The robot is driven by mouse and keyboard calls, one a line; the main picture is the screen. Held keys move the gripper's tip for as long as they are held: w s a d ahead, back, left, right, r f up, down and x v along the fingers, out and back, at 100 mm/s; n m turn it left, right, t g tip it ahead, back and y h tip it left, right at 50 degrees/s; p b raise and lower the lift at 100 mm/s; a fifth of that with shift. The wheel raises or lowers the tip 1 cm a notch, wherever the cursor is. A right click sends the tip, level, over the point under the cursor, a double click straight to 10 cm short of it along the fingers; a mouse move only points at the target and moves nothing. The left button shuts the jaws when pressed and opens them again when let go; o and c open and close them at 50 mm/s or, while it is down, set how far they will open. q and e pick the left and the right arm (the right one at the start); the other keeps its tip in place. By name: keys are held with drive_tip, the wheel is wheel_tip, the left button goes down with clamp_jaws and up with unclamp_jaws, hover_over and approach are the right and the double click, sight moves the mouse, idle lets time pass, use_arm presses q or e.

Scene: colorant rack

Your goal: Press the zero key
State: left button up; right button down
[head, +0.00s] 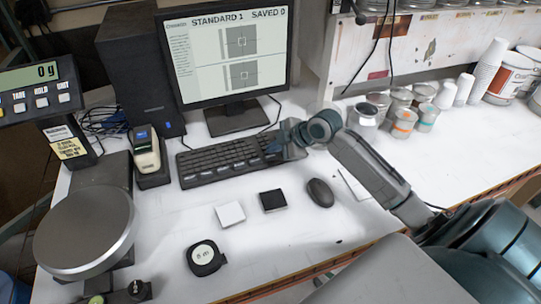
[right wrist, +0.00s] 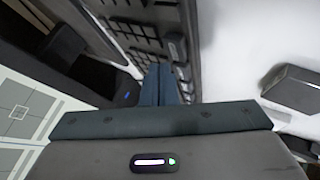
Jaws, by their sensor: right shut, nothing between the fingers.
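The scale display (head: 38,88) stands at the upper left of the head view and reads 0 g. Its row of keys shows TARE (head: 19,107), HOLD (head: 41,103) and UNIT (head: 63,98); the row is cut off at the left edge, and I cannot read a zero key. A black keyboard (head: 222,163) lies in front of the monitor; its key labels are too small to read. My right gripper (head: 272,146) is shut and empty over the keyboard's right end, hiding some keys. In the right wrist view its fingers (right wrist: 160,84) point towards the keyboard (right wrist: 128,38); contact is unclear.
A monitor (head: 224,58) stands behind the keyboard. A mouse (head: 320,192), a black block (head: 272,200), a white square (head: 230,214) and a tape measure (head: 205,258) lie in front. The scale's round pan (head: 84,232) is at left. Several cans (head: 404,122) stand at right.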

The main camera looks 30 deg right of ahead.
sight(274, 158)
wheel_tip(274, 158, up, 5)
drive_tip(key=p, duration=0.4)
idle(0.9)
